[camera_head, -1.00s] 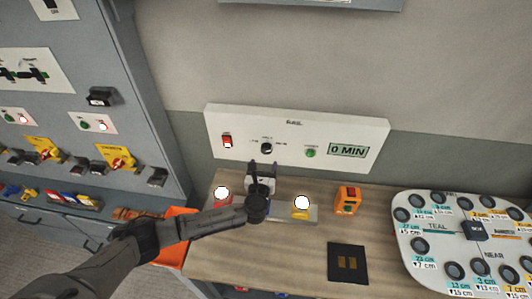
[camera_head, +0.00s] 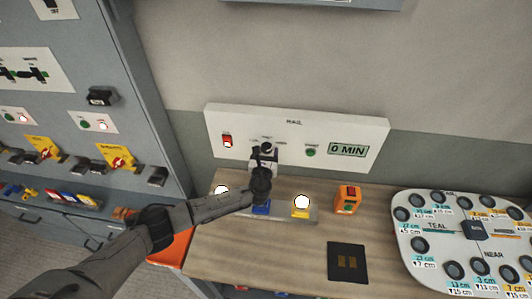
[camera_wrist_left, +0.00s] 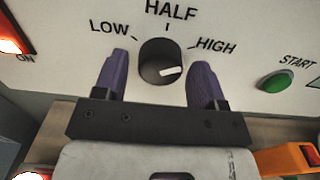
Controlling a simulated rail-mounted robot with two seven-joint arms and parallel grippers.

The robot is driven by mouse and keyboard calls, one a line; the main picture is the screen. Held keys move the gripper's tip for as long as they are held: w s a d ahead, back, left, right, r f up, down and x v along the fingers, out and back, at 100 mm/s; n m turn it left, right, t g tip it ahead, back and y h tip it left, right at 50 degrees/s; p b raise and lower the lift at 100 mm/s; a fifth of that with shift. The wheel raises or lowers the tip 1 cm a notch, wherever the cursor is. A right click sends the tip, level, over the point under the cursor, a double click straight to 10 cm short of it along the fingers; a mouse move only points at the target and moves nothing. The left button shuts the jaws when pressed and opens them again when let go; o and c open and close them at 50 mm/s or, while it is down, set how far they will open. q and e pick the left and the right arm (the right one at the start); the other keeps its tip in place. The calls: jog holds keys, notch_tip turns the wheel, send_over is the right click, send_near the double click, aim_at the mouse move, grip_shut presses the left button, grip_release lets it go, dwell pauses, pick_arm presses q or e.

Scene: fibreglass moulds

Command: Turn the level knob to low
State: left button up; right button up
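The level knob (camera_wrist_left: 160,50) is a round black knob on the white wall panel (camera_wrist_left: 60,25), under the labels LOW, HALF and HIGH. Its white mark is on its lower right, nearer the HIGH side than LOW. In the head view the knob (camera_head: 267,147) is partly hidden by my gripper. My left gripper (camera_wrist_left: 159,72) is open, with one purple finger at each side of the knob. Gaps show between both fingers and the knob. In the head view the left gripper (camera_head: 264,153) is up at the panel. My right gripper is not in view.
A red lit switch (camera_head: 227,141) is left of the knob. A green START button (camera_head: 310,152) and a 0 MIN display (camera_head: 348,150) are to its right. Below, a yellow lit button (camera_head: 301,206) and an orange device (camera_head: 347,200) are on the wooden bench (camera_head: 230,258).

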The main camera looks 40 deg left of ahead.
pick_arm(q)
jog(key=c, duration=0.8)
